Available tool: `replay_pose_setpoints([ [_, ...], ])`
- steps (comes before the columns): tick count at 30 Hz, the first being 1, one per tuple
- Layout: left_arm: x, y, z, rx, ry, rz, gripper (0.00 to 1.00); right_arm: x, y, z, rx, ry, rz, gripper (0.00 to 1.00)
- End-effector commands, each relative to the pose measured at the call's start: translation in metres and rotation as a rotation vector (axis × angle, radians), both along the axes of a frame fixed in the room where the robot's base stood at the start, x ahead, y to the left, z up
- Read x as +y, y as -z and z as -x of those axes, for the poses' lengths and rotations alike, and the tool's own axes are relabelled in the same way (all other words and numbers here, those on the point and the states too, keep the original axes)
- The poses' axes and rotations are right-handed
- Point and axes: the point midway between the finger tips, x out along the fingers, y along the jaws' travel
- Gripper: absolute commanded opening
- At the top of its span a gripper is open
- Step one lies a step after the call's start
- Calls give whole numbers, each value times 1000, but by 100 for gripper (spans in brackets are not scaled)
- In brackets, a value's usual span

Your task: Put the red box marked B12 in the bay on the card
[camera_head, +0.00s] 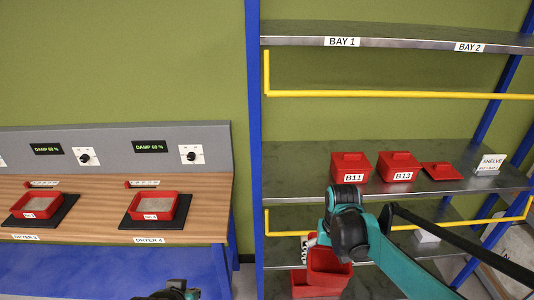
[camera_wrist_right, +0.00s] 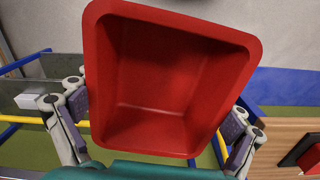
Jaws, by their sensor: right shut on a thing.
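My right gripper (camera_head: 325,240) is shut on an open, lidless red box (camera_head: 328,262), in front of the lower part of the rack. In the right wrist view the red box (camera_wrist_right: 165,85) sits between the two fingers and looks empty inside. A white label (camera_head: 304,250) beside it is turned on edge and I cannot read it. The card (camera_head: 490,164) stands at the right of the middle shelf; its big word reads SHELVE, its small line is too small to read surely. My left gripper (camera_head: 175,292) barely shows at the bottom edge; its fingers are hidden.
The top shelf (camera_head: 395,37), with labels BAY 1 (camera_head: 341,42) and BAY 2 (camera_head: 469,47), shows no boxes; a yellow bar (camera_head: 400,95) runs below it. Red boxes B11 (camera_head: 350,166) and B13 (camera_head: 400,165) and a red lid (camera_head: 440,171) lie on the middle shelf. Dryers with red trays (camera_head: 152,206) stand left.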

Motion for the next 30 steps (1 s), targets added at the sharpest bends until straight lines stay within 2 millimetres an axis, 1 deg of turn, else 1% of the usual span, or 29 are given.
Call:
replay_pose_setpoints([
  [1,0,7,0,0,0,0,0,-3,8,-8,0,-42,0,60],
  [3,0,9,0,0,0,0,0,-5,12,-15,0,-93,0,60],
  [5,0,10,0,0,0,0,0,-7,16,-18,0,-120,0,60],
  [7,0,10,0,0,0,0,0,-8,27,-19,1,-135,0,60],
  [8,0,10,0,0,0,0,0,-8,34,-19,1,-138,0,60],
  [12,0,9,0,0,0,0,0,-8,72,-12,0,-140,0,60],
  [15,0,9,0,0,0,0,0,-8,95,-5,0,-139,0,60],
  [18,0,9,0,0,0,0,0,-7,110,0,0,-138,0,60],
  [22,0,9,0,0,0,0,0,-7,117,4,0,-138,0,60],
  [30,0,9,0,0,0,0,0,-7,117,4,0,-138,0,60],
])
